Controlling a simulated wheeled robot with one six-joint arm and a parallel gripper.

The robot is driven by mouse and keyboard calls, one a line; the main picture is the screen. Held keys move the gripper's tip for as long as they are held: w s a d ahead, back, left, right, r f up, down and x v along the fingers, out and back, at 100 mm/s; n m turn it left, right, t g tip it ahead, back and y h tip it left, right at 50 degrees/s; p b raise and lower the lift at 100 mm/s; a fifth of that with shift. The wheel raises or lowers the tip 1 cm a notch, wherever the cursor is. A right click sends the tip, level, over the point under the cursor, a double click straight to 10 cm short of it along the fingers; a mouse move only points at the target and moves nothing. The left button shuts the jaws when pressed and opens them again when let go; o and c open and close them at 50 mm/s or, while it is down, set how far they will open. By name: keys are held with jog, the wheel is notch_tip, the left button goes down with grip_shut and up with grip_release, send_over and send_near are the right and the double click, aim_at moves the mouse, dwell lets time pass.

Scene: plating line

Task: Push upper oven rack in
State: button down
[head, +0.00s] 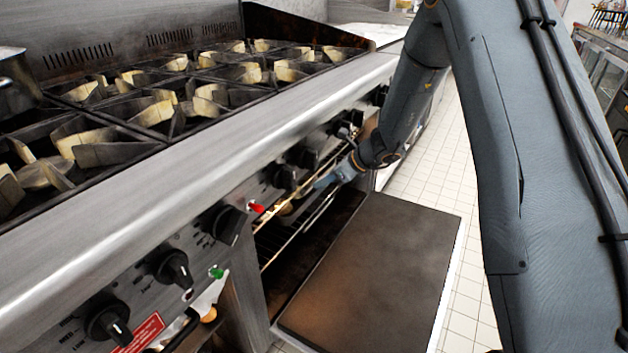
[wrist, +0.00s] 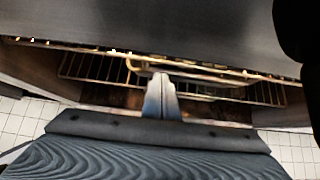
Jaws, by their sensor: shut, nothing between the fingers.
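The oven stands open below the stove's control panel, its dark door (head: 370,275) folded down. Wire racks show inside the opening; the upper oven rack (wrist: 95,68) lies level, just under the panel edge in the wrist view, and part of its wirework (head: 315,214) shows in the head view. My gripper (head: 322,182) is at the oven mouth, fingers pointing inward. In the wrist view, the closed fingers (wrist: 160,80) are empty and reach the rack's front wires. Whether they touch the wire I cannot tell. The panel hides the rack's back part.
Control knobs (head: 172,268) stick out along the panel just above the opening. Burner grates (head: 160,105) cover the stove top, with a pot (head: 14,80) at far left. The open door lies below my gripper. White floor tiles (head: 440,170) are clear to the right.

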jog(key=d+f+p+v, duration=0.1)
jog(key=v, duration=1)
jog(key=s+a+r+n+g, duration=0.1)
jog(key=s+a+r+n, duration=0.25)
jog(key=s, duration=0.25)
jog(key=s+a+r+n+g+h, duration=0.1)
jog(key=s+a+r+n+g, duration=0.1)
jog(key=s+n, duration=0.35)
jog(key=s+a+r+n+g, duration=0.1)
jog(key=s+a+r+n, duration=0.2)
jog(key=s, duration=0.3)
jog(key=s+d+r+n+g+h, duration=0.1)
jog(key=s+d+r+n+h, duration=0.15)
jog(key=s+n, duration=0.65)
jog(key=s+d+r+n+h, duration=0.1)
jog(key=s+d+n+h, duration=0.2)
jog(key=s+n, duration=0.55)
jog(key=s+d+r+m+p, duration=0.2)
jog(key=d+r+m+p, duration=0.3)
jog(key=p, duration=1.1)
notch_tip(320, 180, up, 3)
jog(key=d+h, duration=0.1)
jog(key=d, duration=0.2)
jog(key=shift+s+f, duration=0.15)
jog(key=shift+s, duration=0.25)
